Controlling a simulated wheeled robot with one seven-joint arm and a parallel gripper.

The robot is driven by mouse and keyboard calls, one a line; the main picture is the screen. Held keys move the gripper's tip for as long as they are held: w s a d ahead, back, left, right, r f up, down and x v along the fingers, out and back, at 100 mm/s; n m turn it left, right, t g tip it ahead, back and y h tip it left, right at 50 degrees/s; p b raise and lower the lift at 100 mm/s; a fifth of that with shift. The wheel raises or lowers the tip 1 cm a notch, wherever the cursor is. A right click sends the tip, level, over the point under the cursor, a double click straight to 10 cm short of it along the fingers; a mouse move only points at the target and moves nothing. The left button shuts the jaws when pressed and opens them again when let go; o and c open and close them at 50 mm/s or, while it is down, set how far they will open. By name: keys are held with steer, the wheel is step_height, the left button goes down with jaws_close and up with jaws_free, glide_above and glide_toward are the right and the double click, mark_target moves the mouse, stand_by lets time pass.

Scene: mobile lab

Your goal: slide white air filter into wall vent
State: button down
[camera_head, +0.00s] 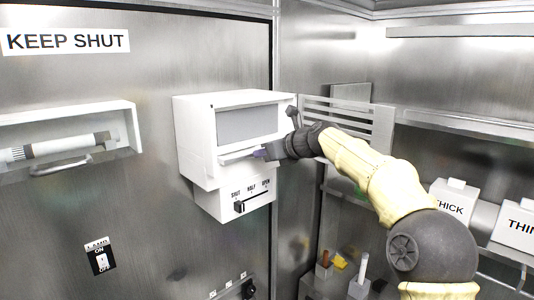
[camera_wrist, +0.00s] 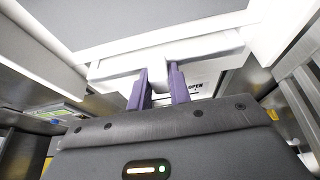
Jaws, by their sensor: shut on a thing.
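The white wall vent housing (camera_head: 197,143) is mounted on the steel wall, with a grey panel (camera_head: 247,124) in its front. A white piece with a T-shaped grip, apparently the air filter (camera_head: 232,157), shows at the housing's lower front edge. It also shows in the wrist view (camera_wrist: 115,72). My gripper (camera_head: 262,154) reaches in from the right. Its purple fingers (camera_wrist: 160,78) are shut on the grip's stem. The rest of the filter is hidden, so I cannot tell how deep it sits.
Below the housing, a slider (camera_head: 239,207) stands at SHUT. A slatted panel (camera_head: 345,122) is close behind my wrist on the right. White boxes (camera_head: 453,201) stand on the right shelf. A wall recess (camera_head: 122,108) at left holds a tube. Open air lies before the housing.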

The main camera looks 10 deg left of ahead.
steer(key=shift+w+a, duration=0.85)
steer(key=shift+a, duration=0.3)
steer(key=c, duration=1.2)
jaws_free()
steer(key=shift+d, duration=0.1)
steer(key=shift+s+d+b, duration=0.15)
steer(key=shift+d+b, duration=0.05)
steer(key=shift+b, duration=0.1)
steer(key=b+v, duration=0.6)
steer(key=v, duration=1)
steer(key=shift+s+d+r, duration=0.25)
steer(key=shift+r, duration=0.05)
steer(key=shift+f+b, duration=0.1)
steer(key=shift+b, duration=0.2)
